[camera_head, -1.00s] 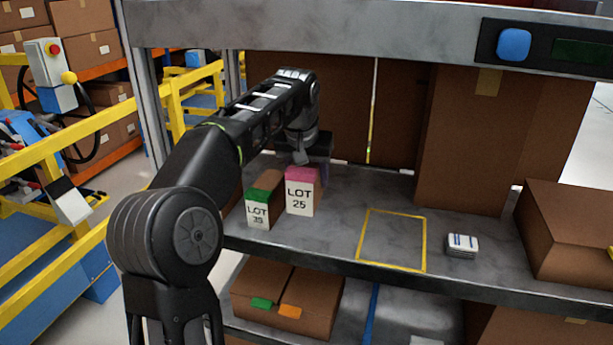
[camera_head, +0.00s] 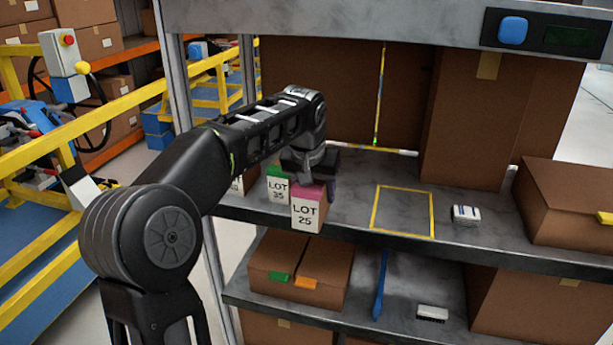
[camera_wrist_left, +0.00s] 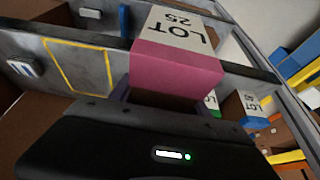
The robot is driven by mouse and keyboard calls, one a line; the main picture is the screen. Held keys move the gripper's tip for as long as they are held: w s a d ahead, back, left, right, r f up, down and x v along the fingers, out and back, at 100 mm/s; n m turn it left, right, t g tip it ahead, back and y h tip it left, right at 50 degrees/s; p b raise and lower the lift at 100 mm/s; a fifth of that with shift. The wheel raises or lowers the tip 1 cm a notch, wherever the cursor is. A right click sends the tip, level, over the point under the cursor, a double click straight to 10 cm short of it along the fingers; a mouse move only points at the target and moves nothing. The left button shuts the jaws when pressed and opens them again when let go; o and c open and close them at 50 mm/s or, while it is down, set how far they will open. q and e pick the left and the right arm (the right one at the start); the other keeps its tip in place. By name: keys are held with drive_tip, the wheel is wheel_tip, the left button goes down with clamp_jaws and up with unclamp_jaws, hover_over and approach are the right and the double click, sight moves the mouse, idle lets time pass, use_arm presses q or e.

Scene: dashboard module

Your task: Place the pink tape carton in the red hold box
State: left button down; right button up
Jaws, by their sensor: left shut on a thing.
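The pink tape carton (camera_head: 307,212), a brown box with pink tape and a white "LOT 25" label, is at the front edge of the upper shelf. It also shows large in the left wrist view (camera_wrist_left: 178,65). My left gripper (camera_head: 322,180) is shut on its rear part. The carton overhangs or hides the shelf edge; I cannot tell how high it is lifted. The green tape carton (camera_head: 278,186), "LOT 35", stands behind it to the left. I see no red hold box in these views. My right gripper is not in view.
A yellow outlined square (camera_head: 403,211) on the upper shelf is empty. A small white-and-blue block (camera_head: 465,214) lies to its right, then a large brown box (camera_head: 565,205). Brown boxes (camera_head: 300,270) stand on the lower shelf. A yellow railing (camera_head: 100,130) is at left.

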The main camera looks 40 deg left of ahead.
use_arm(q)
drive_tip(key=s+d+f+m, duration=0.1)
drive_tip(key=s+d+f, duration=0.1)
drive_tip(key=d+f, duration=0.7)
drive_tip(key=s+d+f+m+h, duration=0.1)
drive_tip(key=s+d+f+m, duration=0.1)
drive_tip(key=d+f, duration=0.7)
drive_tip(key=shift+d+f+m, duration=0.2)
drive_tip(key=shift+d+m, duration=0.1)
drive_tip(key=shift+d, duration=0.55)
